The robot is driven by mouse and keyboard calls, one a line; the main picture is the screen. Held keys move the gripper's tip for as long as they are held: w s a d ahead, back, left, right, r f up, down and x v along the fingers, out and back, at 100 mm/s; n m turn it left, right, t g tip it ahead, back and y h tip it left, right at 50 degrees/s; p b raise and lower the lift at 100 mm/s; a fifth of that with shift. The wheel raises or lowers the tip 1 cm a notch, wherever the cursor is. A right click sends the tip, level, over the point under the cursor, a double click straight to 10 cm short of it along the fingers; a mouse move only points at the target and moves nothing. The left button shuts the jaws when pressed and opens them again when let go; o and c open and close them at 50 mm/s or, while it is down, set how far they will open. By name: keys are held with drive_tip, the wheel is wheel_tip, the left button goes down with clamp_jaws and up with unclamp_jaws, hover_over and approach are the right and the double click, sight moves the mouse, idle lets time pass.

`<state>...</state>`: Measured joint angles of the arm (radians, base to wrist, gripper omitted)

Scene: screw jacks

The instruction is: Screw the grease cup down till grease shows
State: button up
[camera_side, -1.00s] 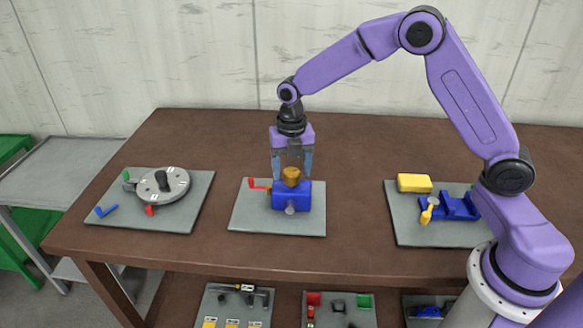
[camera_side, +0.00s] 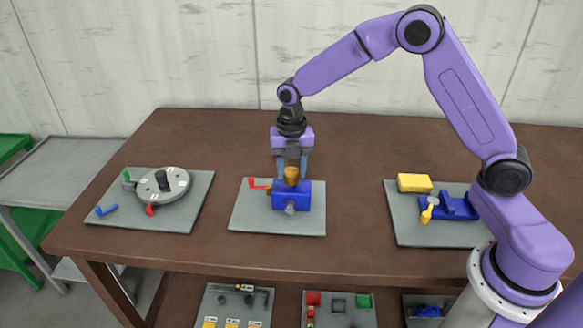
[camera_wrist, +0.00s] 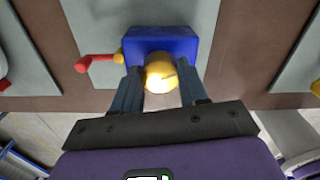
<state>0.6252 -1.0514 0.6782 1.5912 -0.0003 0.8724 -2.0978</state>
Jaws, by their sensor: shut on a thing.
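The brass-coloured grease cup (camera_side: 291,174) stands on top of a blue block (camera_side: 298,190) on the middle grey plate. My gripper (camera_side: 292,168) points straight down over the block, with its two fingers shut on the cup's sides. In the wrist view the round cup top (camera_wrist: 160,76) shows between the fingers (camera_wrist: 161,88), with the blue block (camera_wrist: 160,40) behind it. A red lever (camera_wrist: 96,63) sticks out of the block's side. A small yellow piece (camera_wrist: 119,57) sits where it meets the block; I cannot tell whether it is grease.
A plate with a grey round dial (camera_side: 163,187) lies to the left. A plate with a yellow block (camera_side: 414,183) and a blue cradle (camera_side: 455,206) lies to the right. Bare brown table (camera_side: 360,150) separates the plates. More parts sit on a lower shelf.

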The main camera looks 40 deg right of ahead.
sight(293, 171)
drive_tip(key=m, duration=1.2)
drive_tip(key=shift+d+r+m, duration=0.1)
drive_tip(key=shift+m, duration=0.2)
idle(0.3)
drive_tip(key=o, duration=1.1)
drive_tip(key=shift+s, duration=0.1)
drive_tip(key=shift+c, duration=0.2)
wheel_tip(293, 171, up, 17)
drive_tip(key=shift+r, duration=0.15)
